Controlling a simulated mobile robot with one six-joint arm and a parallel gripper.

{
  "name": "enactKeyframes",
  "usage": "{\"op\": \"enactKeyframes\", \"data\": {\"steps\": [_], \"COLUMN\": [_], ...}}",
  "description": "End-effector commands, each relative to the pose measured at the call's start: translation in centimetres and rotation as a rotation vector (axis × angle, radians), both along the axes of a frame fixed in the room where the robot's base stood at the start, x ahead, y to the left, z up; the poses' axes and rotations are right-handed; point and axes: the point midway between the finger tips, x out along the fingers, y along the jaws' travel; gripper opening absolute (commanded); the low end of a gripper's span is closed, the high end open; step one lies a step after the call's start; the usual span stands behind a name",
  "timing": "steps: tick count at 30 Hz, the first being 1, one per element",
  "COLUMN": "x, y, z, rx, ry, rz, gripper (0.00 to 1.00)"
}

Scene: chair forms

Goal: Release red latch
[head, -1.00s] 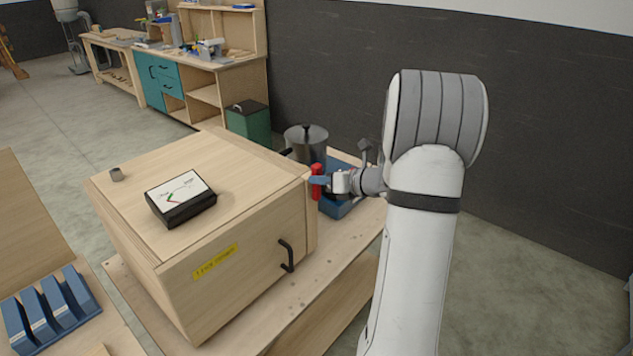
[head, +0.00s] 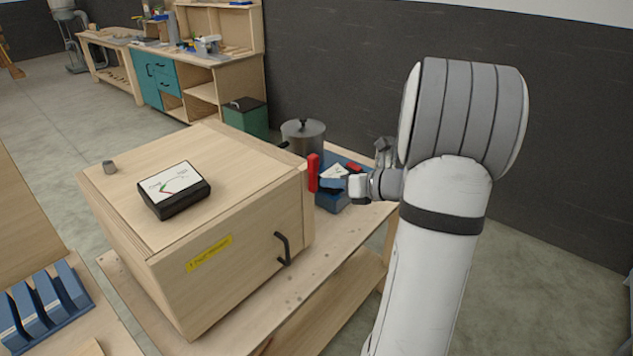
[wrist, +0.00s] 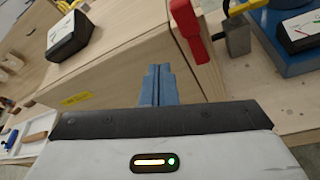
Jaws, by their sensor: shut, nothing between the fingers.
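The red latch (head: 313,173) stands upright at the right side of the wooden box (head: 230,262), near its front top corner. In the wrist view the red latch (wrist: 190,35) lies above and to the right of the fingertips. My gripper (head: 331,182) is just right of the latch in the head view. Its blue fingers (wrist: 157,85) are pressed together with nothing between them. They look apart from the latch in the wrist view, with the wooden box side behind them.

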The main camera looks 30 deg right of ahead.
Motion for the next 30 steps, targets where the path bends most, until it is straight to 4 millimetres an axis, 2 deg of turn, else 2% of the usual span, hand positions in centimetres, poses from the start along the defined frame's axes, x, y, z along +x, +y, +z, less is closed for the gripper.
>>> {"op": "enactKeyframes", "data": {"steps": [3,9,27,29,30], "x": [-1.4,-2.4,-2.4,-2.6,-2.9], "y": [-1.4,-2.2,-2.3,-0.9,0.6], "z": [-0.2,-0.1,-0.1,0.2,0.3], "rx": [-0.001,0.0,0.0,-0.043,-0.098], "ry": [0.0,0.001,0.002,-0.001,-0.005], "rz": [-0.002,0.0,0.0,0.044,0.101], "gripper": [0.0,0.0,0.0,0.0,0.0]}}
